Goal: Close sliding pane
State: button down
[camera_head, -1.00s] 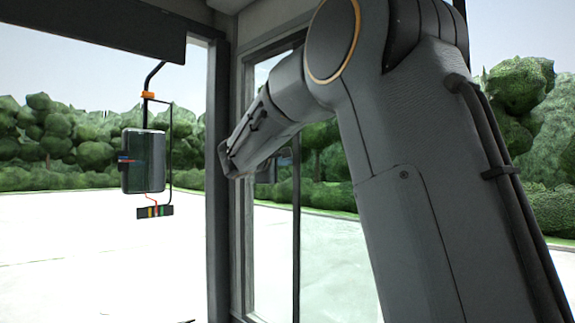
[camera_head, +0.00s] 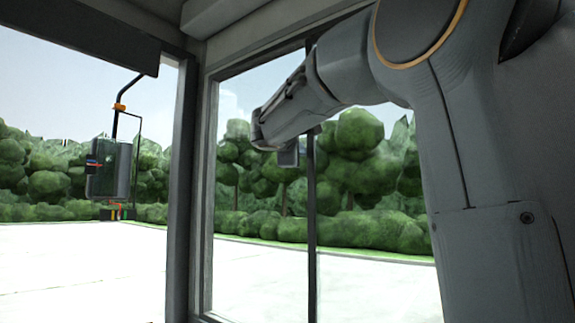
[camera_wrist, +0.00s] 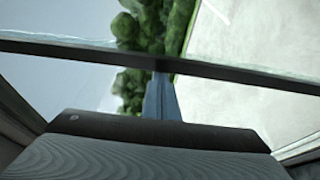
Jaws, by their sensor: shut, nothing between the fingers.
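The sliding pane's dark upright frame bar (camera_head: 312,230) stands in the side window, right of the corner post. In the wrist view a dark bar (camera_wrist: 70,51), which looks like the same frame, crosses the picture with a pale glassy edge along it. My gripper (camera_wrist: 161,78) is shut and empty, a narrow blue-grey shape ending at this bar. I cannot tell whether it touches the bar. In the head view my arm reaches to the window and hides the bar's upper part. How far the pane stands open is unclear.
The corner post (camera_head: 183,200) and the window's side frame (camera_head: 207,200) stand left of my arm. A side mirror (camera_head: 108,170) hangs outside on a bracket. A dark overhead panel (camera_head: 80,40) is at upper left. Hedges and pale ground lie outside.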

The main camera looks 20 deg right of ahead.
jog(key=shift+s+d+b, duration=0.2)
jog(key=shift+s+d, duration=0.15)
jog(key=shift+s, duration=0.2)
jog(key=shift+s+d+b, duration=0.15)
jog(key=shift+s+d, duration=0.15)
jog(key=shift+s, duration=0.25)
